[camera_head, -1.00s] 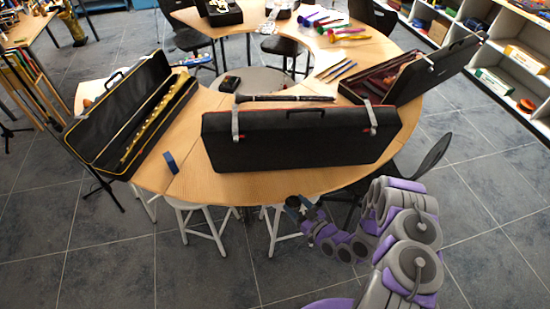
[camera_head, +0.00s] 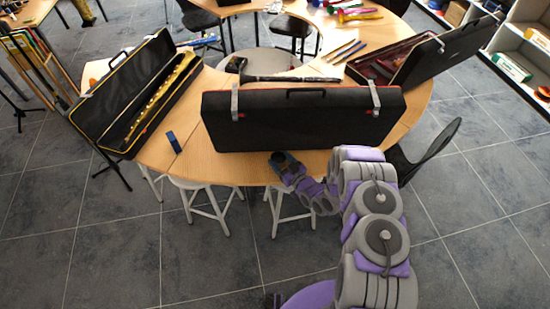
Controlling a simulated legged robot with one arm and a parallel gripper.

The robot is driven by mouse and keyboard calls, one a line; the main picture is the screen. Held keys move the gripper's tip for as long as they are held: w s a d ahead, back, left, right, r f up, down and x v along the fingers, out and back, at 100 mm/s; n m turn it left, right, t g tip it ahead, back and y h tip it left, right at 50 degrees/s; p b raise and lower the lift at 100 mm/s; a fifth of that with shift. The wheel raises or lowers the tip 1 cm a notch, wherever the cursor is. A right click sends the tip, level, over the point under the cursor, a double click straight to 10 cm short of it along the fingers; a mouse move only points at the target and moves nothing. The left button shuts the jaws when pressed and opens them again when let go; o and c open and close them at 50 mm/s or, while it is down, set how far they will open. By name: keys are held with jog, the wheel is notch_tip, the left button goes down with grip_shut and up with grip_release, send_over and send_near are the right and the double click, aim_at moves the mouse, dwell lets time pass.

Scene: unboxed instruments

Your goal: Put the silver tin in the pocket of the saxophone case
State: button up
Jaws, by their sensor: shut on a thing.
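My gripper (camera_head: 281,159) is at the near edge of the round table, just in front of the large black case (camera_head: 310,125). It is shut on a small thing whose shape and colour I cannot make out. No silver tin shows clearly anywhere. The large black case stands with its broad side to me, a handle and two grey straps along its top edge; no pocket shows on it. An open black case (camera_head: 92,108) at the left holds a long gold instrument (camera_head: 160,102). I cannot tell for sure which is the saxophone case.
A small blue block (camera_head: 174,142) stands on the table (camera_head: 190,160) between the left and middle cases. A dark woodwind (camera_head: 290,79) lies behind the middle case. An open red-lined case (camera_head: 400,62) is at the right. White stools (camera_head: 212,205) and a dark chair (camera_head: 432,150) stand around.

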aim_at(274, 158)
jog(key=x, duration=0.2)
jog(key=shift+w, duration=0.25)
jog(key=shift+a+f+b, duration=0.3)
jog(key=shift+a+f, duration=0.1)
jog(key=shift+a, duration=0.75)
jog(key=o, duration=0.8)
jog(key=shift+a, duration=0.1)
jog(key=o, duration=0.3)
jog(key=shift+d, duration=0.45)
jog(key=shift+o, duration=0.3)
jog(key=shift+d+r, duration=0.15)
jog(key=shift+d, duration=0.5)
jog(key=shift+s+a, duration=0.1)
